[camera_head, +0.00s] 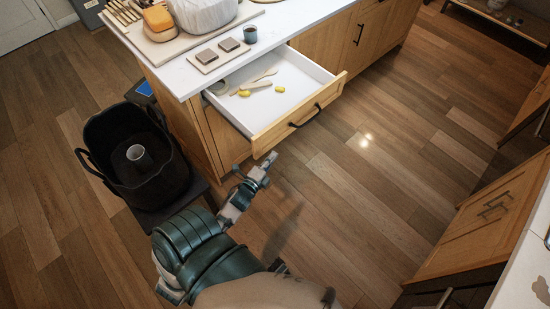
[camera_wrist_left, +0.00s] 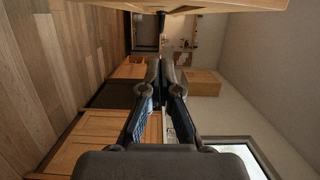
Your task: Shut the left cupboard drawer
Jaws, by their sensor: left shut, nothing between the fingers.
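The left cupboard drawer (camera_head: 298,132) is pulled open from the wooden cupboard under the white counter. It has a wooden front, a black handle (camera_head: 305,117) and a white inside. Several small tools and yellow pieces (camera_head: 279,89) lie in it. My left gripper (camera_head: 270,158) is shut and empty, just below and in front of the drawer front near its left end. I cannot tell whether it touches the drawer. In the left wrist view the shut fingers (camera_wrist_left: 160,65) point ahead, and a wooden edge (camera_wrist_left: 200,4) runs along the top. My right gripper is not in view.
A black bin (camera_head: 135,160) with a pale cup-like thing inside stands left of the cupboard. The counter (camera_head: 180,77) carries a board with brown tiles (camera_head: 217,52), a dark cup (camera_head: 250,35) and pottery tools. The wooden floor right of the drawer is clear. Another cupboard (camera_head: 485,222) stands at the right.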

